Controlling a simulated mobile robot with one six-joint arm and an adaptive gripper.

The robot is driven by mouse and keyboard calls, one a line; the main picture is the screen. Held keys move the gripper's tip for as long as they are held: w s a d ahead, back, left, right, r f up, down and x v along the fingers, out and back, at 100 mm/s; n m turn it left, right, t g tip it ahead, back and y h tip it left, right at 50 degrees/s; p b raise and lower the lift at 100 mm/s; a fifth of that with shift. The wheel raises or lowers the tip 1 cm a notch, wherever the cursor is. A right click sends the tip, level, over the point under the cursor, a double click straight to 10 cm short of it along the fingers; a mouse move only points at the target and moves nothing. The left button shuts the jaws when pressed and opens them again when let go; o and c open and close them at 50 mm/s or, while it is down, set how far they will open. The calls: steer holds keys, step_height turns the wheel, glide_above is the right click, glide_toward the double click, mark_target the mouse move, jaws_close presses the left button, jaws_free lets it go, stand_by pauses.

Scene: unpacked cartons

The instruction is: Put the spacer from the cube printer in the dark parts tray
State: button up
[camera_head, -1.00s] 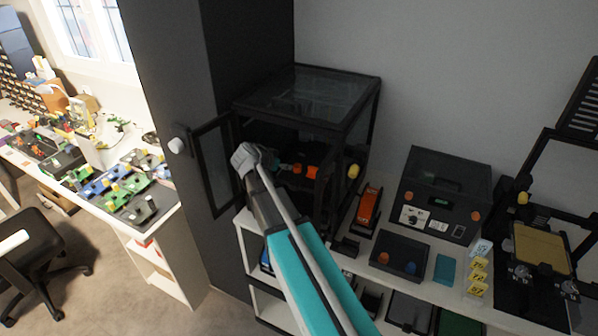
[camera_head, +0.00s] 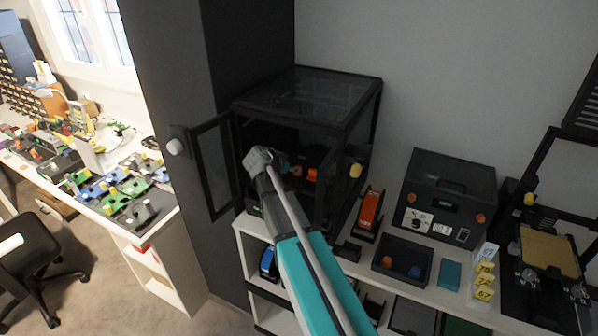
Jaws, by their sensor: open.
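The cube printer (camera_head: 345,110) is a dark framed box with clear panels on the shelf top, its door (camera_head: 212,165) swung open to the left. Inside it are small orange pieces, one at the middle (camera_head: 312,174) and another beside my gripper. I cannot tell which of them is the spacer. My gripper (camera_head: 284,163) reaches into the front opening, to the left of the orange pieces. It is open; its fingertips are small and hard to make out. The dark parts tray (camera_head: 397,278) stands right of the printer and holds an orange and a blue piece.
An orange-and-black device (camera_head: 369,210) lies between printer and tray. A dark box with a panel (camera_head: 447,195) stands behind the tray. A teal block (camera_head: 450,273) and yellow-labelled items (camera_head: 484,280) are to its right. The printer's front frame and open door border my arm.

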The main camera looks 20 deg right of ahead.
steer(key=b+x, duration=0.2)
steer(key=x, duration=0.1)
steer(key=shift+w+f, duration=0.15)
steer(key=shift+w, duration=0.05)
steer(key=shift+b+x, duration=0.45)
steer(key=shift+x, duration=0.5)
steer(key=c, duration=0.6)
steer(key=shift+c, duration=0.2)
steer(key=shift+r, duration=0.3)
